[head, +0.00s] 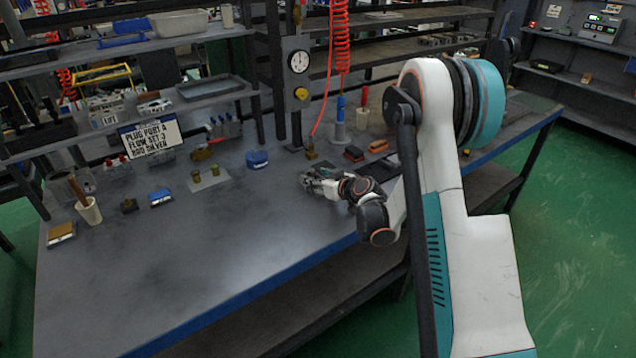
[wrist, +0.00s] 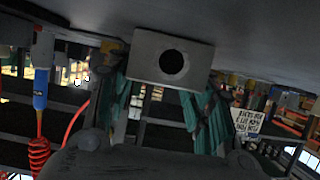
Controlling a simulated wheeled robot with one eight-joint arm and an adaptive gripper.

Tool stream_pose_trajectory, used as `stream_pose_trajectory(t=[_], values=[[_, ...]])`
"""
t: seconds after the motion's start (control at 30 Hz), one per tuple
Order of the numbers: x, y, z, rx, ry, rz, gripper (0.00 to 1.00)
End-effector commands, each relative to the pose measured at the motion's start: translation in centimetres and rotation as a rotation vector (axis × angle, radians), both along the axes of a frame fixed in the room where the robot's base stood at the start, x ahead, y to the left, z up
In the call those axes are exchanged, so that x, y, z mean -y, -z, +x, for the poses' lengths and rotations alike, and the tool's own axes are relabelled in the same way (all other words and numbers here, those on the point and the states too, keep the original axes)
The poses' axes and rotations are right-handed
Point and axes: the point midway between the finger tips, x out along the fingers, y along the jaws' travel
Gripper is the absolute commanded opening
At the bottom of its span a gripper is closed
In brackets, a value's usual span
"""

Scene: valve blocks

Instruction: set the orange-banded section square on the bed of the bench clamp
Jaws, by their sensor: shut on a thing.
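My gripper (head: 314,181) is low over the bench, right of its middle. In the wrist view, where the bench appears at the top, its teal-padded fingers (wrist: 168,82) are shut on a grey block (wrist: 145,56) with a round dark bore facing the camera. No orange band shows on the visible face, so I cannot tell whether this is the orange-banded section. In the head view the held block is too small to make out. A small blue fixture (head: 257,160) behind and left of the gripper may be the bench clamp; I cannot be sure.
The bench (head: 250,235) is clear in front and left of my gripper. A plate with brass parts (head: 209,179) and a sign (head: 151,137) are left.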

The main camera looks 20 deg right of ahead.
Motion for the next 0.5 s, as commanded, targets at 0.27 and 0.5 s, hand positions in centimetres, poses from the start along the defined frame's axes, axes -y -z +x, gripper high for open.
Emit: stream_pose_trajectory(t=[0.27,0.5], values=[[0.0,0.15,0.0,0.0,0.0,0.0,0.5],[0.0,0.12,0.0,0.0,0.0,0.0,0.68]])
